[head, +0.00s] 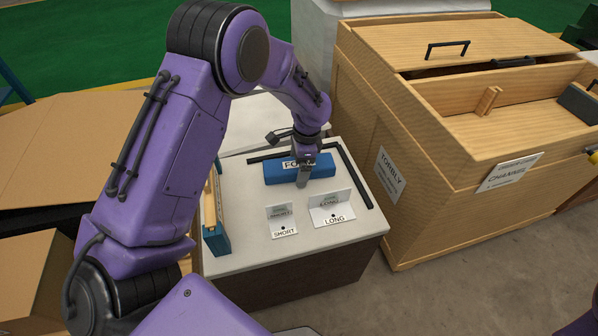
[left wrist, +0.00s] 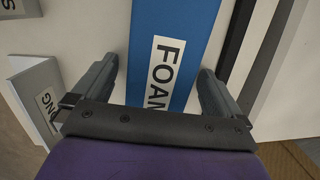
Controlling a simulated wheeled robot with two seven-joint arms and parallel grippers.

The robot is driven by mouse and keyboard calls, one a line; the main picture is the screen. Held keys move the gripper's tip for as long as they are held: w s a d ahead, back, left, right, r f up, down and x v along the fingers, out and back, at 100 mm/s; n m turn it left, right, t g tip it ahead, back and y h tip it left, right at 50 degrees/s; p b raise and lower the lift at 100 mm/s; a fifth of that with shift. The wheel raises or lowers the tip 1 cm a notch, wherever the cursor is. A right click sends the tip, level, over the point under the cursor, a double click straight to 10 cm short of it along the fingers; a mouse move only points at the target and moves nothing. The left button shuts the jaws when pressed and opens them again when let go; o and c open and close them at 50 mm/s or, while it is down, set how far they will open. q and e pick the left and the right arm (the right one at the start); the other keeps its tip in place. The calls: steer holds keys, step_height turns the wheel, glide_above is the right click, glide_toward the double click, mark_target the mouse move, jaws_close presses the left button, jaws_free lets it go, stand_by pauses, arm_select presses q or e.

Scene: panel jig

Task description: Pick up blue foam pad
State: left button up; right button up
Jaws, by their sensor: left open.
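The blue foam pad (head: 323,168) lies on the white tabletop, a long block with a white label reading FOAM, partly covered by my left gripper in the head view. My left gripper (head: 303,172) is over the pad, with one finger showing in front of its near face. In the left wrist view the pad (left wrist: 172,65) runs between the two open fingers of my left gripper (left wrist: 158,85), with a gap on each side. The fingers stand on either side of it and are not closed on it. My right gripper is not in view.
Label stands reading SHORT (head: 283,222) and LONG (head: 332,210) sit in front of the pad. A black angled strip (head: 357,178) borders the table's back and right. A blue-ended rack (head: 216,235) stands at left, a wooden cabinet (head: 440,165) at right.

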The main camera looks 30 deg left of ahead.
arm_select(q)
steer(key=c, duration=1.1)
steer(key=shift+o, duration=0.2)
steer(key=shift+r, duration=0.15)
